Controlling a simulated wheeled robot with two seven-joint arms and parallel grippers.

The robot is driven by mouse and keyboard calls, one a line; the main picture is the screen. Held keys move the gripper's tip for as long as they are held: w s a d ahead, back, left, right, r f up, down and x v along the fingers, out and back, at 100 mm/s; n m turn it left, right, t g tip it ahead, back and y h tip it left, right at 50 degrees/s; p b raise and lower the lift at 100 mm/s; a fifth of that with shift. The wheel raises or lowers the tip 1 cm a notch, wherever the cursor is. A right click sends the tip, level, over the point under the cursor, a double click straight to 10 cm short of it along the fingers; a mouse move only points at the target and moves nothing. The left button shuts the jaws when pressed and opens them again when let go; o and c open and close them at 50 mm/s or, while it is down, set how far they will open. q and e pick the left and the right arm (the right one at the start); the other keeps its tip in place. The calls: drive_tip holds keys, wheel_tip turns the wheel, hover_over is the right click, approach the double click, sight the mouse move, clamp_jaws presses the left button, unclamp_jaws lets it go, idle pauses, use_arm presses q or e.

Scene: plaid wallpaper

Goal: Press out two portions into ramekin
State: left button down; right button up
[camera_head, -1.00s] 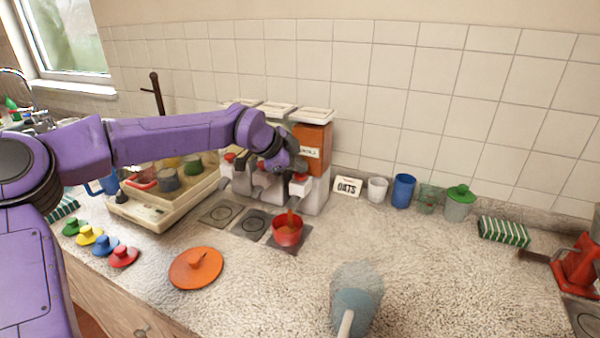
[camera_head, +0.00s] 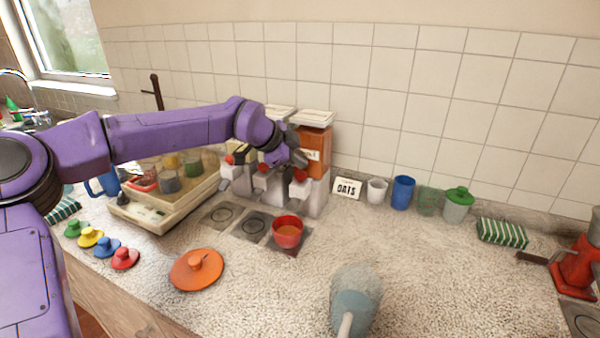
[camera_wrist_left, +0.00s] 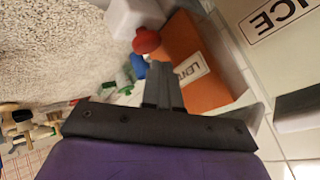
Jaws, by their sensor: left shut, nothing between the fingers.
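The red ramekin (camera_head: 287,236) stands on a dark square below the right dispenser and holds orange-brown contents. That dispenser (camera_head: 315,140) has an orange-filled hopper, a white body and a red knob (camera_head: 300,176). My left gripper (camera_head: 298,158) is shut and empty, just above and behind the knob, and seems apart from it. In the left wrist view the shut fingers (camera_wrist_left: 164,86) point toward the red knob (camera_wrist_left: 147,41) and the orange hopper (camera_wrist_left: 190,62) with its "LEN..." label, partly covered by the fingers. My right gripper is out of view.
Two more dispensers stand left of the orange one, partly hidden by my arm. Cups and an OATS card (camera_head: 347,188) line the wall.

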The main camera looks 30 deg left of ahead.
sight(298, 175)
use_arm(q)
drive_tip(key=shift+r+p, duration=1.3)
drive_tip(key=shift+r, duration=1.25)
idle(0.6)
